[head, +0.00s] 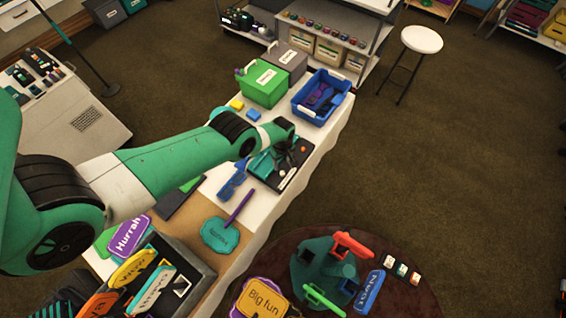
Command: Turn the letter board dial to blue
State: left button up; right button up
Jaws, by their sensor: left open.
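A dark board (294,173), which looks like the letter board, lies on the white-covered table, with a teal piece at its left side. Small white and orange spots show on its face. My left gripper (287,156) is over the board with its jaws open, reaching in from the left. The gripper and wrist hide part of the board. I cannot make out the dial or its colour setting, nor whether the fingers touch it. My right gripper is not in view.
Behind the board stand a blue crate (341,84) and a green bin (254,97). Blue glasses (232,183) and a teal paddle sign (219,236) lie nearer. A teal stand (312,262) with colored props is at the bottom. Open carpet lies to the right.

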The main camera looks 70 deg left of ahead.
aim_at(283, 173)
pick_arm(q)
notch_tip(283, 173, down, 9)
jog(key=b, duration=0.7)
jog(key=shift+r, duration=0.1)
jog(key=shift+r, duration=0.1)
grip_shut()
